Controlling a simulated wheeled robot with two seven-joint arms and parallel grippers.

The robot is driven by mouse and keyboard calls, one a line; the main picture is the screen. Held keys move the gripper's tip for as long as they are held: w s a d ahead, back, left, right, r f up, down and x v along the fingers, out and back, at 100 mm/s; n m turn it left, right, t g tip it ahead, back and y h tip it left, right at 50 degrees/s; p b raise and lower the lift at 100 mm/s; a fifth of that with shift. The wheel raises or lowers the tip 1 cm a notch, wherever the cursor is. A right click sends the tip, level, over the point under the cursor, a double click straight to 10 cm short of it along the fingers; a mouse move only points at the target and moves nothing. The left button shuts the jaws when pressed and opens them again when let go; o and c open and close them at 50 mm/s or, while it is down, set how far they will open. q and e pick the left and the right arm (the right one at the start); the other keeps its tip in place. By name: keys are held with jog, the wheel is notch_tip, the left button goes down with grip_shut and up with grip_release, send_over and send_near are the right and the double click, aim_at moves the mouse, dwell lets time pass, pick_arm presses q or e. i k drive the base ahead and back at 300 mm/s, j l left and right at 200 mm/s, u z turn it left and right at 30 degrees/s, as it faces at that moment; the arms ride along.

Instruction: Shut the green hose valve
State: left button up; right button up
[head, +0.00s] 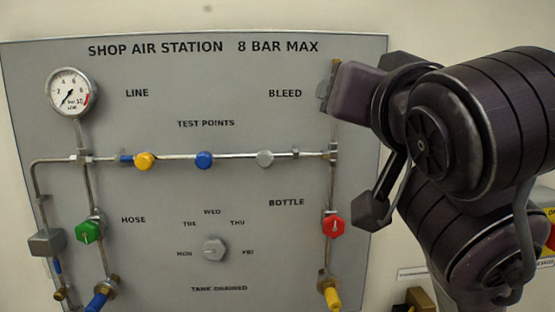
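The green hose valve (88,232) is a green hexagonal knob with a pale pointer mark. It sits on the left vertical pipe, left of the HOSE label, and nothing covers it. My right arm comes in from the right, and its dark end (358,92) is over the upper right of the panel by the BLEED label, far from the green valve. It hides part of the right pipe there. I cannot make out whether its fingers are open or shut. My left gripper is not in view.
The grey panel (150,200) carries a gauge (71,92), yellow (145,160), blue (204,160) and grey (265,158) test points, a day dial (214,249) and a red bottle valve (333,226). A blue hose fitting (97,300) is below the green valve. The space before the panel's left half is clear.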

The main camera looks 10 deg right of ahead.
aim_at(88, 231)
jog(key=k+j, duration=0.15)
jog(key=j, duration=0.2)
jog(key=k+j, duration=0.1)
jog(key=j, duration=0.3)
jog(key=k+j, duration=0.15)
jog(key=j, duration=0.2)
jog(key=k+j, duration=0.15)
jog(key=j, duration=0.25)
jog(key=k+j, duration=0.1)
jog(key=j, duration=0.25)
jog(key=k+j, duration=0.15)
jog(key=j, duration=0.25)
jog(key=k+j, duration=0.15)
jog(key=j, duration=0.2)
